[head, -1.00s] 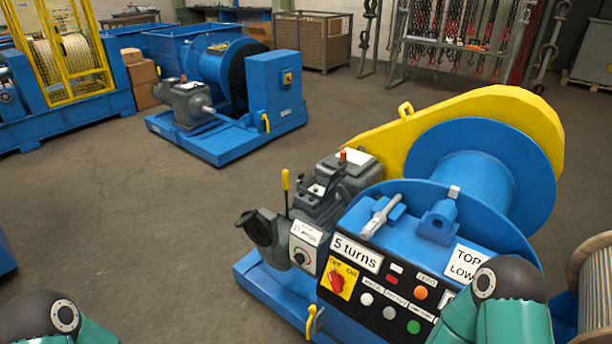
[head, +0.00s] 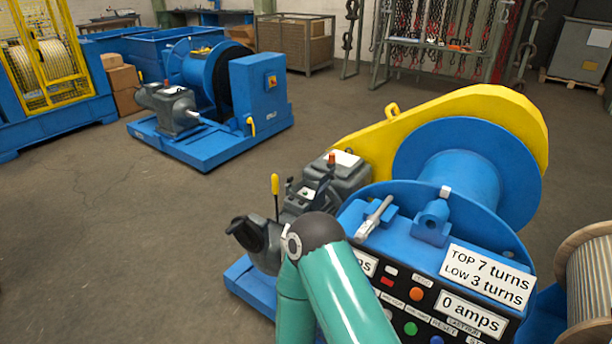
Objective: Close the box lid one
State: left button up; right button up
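I cannot identify the box lid for certain. The near blue winch has a control box with a black panel (head: 403,308) of coloured buttons and white labels. A dark rounded piece (head: 246,233), which may be a cover, stands tilted at the winch's left end beside a yellow-handled lever (head: 275,198). My teal arm, with a dark elbow joint, rises in front of the winch and hides the panel's left part and some machinery. Neither of my grippers is in view.
A yellow guard (head: 440,108) and blue drum (head: 458,178) top the winch. A wooden cable reel (head: 590,272) stands at the right edge. A second blue winch (head: 210,145) stands further back. The floor (head: 120,250) at left is clear.

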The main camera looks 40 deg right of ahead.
aim_at(324, 182)
jog(key=u, duration=0.1)
jog(key=i, duration=2.1)
jog(key=z, duration=4.75)
jog(key=k, duration=0.15)
jog(key=u, duration=2.75)
jog(key=k, duration=0.5)
jog(key=z, duration=0.3)
jog(key=i, duration=0.5)
